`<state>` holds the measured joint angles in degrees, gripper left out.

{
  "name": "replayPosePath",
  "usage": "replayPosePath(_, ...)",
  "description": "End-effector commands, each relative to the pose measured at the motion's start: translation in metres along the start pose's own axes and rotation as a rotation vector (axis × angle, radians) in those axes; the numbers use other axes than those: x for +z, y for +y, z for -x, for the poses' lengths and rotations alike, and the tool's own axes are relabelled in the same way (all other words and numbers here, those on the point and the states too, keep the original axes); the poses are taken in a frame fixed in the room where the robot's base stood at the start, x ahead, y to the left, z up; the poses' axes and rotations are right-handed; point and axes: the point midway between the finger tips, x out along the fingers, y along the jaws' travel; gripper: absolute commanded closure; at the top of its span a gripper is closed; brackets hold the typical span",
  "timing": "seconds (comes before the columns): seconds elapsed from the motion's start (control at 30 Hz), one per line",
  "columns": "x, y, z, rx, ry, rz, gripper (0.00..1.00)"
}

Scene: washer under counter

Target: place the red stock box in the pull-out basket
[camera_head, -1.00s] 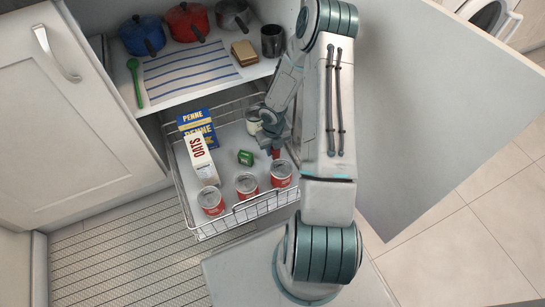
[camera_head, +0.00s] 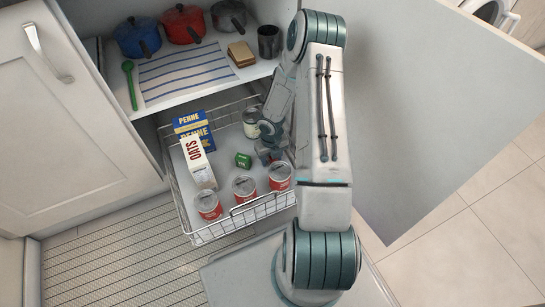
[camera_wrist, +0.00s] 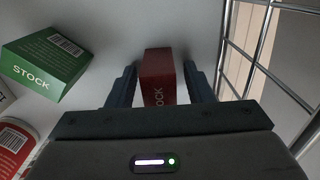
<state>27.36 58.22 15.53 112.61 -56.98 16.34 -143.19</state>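The red stock box (camera_wrist: 158,78) stands between my gripper's fingers in the wrist view, over the basket's pale floor. A narrow gap shows between the box and the fingers, so my gripper (camera_wrist: 160,80) looks open around it. In the head view my gripper (camera_head: 270,154) is low inside the right part of the pull-out basket (camera_head: 222,232), and it and my arm hide the red box. Whether the box's underside rests on the floor is not clearly shown.
The basket also holds a green stock box (camera_head: 243,160), an oats carton (camera_head: 198,165), a penne box (camera_head: 194,130), a metal-topped can (camera_head: 251,122) and three red cans (camera_head: 244,189) along the front. The wire side wall (camera_wrist: 248,50) is close on the right.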

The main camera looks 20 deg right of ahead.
Motion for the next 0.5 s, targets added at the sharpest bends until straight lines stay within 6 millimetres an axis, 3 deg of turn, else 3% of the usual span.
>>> replayPosePath(0.17,0.0,0.0,0.012,0.0,0.0,-0.001,0.53)
replayPosePath(0.5,0.0,-0.001,0.082,-0.001,-0.001,-0.001,0.53)
